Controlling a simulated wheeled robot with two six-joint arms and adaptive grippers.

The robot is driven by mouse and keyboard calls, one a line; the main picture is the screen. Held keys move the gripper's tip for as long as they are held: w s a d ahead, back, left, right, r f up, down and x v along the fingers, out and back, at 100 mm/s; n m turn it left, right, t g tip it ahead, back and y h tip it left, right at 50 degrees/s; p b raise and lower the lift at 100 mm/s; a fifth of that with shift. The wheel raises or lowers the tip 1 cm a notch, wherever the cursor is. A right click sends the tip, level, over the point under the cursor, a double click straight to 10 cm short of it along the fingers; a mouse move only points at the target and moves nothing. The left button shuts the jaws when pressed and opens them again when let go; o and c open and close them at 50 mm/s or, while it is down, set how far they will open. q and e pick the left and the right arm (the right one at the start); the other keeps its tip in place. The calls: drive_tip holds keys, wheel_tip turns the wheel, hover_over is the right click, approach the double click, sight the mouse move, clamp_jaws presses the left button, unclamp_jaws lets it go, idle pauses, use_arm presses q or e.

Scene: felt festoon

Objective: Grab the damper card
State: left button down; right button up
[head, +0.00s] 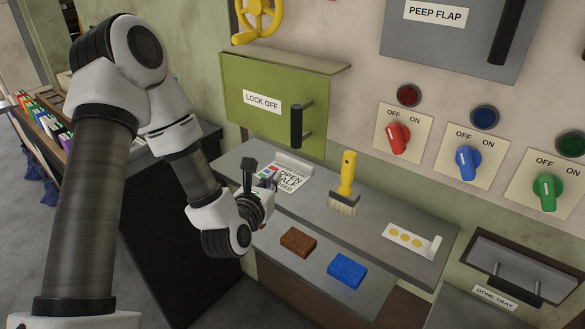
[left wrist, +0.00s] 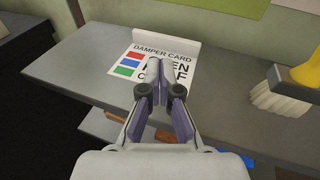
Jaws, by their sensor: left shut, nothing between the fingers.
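The damper card (head: 287,180) is a white card with printed text and coloured squares. It lies on the left end of the grey shelf, in front of a pale upright block (head: 293,161). In the left wrist view the card (left wrist: 124,62) shows its title and red, blue and green squares; my fingers cover part of its lower right. My left gripper (head: 266,180) is at the card's near side, its fingers (left wrist: 160,88) shut with nothing between them. I cannot tell whether the fingertips touch the card. My right gripper is not in view.
A yellow-handled brush (head: 345,185) stands right of the card on the grey shelf (head: 375,222). A brown block (head: 298,242) and a blue sponge (head: 347,270) lie on the lower shelf. The green LOCK OFF box (head: 275,112) hangs above the card.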

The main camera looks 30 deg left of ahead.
sight(289, 173)
use_arm(q)
drive_tip(key=w, duration=0.3)
drive_tip(key=shift+w+a+r+p, duration=0.1)
drive_tip(key=shift+w+r+p, duration=0.1)
drive_tip(key=shift+r+p, duration=0.2)
drive_tip(key=x, duration=0.5)
drive_tip(key=shift+w+a+r+p, duration=0.15)
drive_tip(key=shift+w+a+p, duration=0.15)
drive_tip(key=shift+p, duration=0.1)
drive_tip(key=shift+w+f+b, duration=0.4)
drive_tip(key=shift+f+b, duration=0.1)
drive_tip(key=shift+f, duration=0.4)
drive_tip(key=shift+s+d, duration=0.1)
drive_tip(key=shift+s, duration=0.05)
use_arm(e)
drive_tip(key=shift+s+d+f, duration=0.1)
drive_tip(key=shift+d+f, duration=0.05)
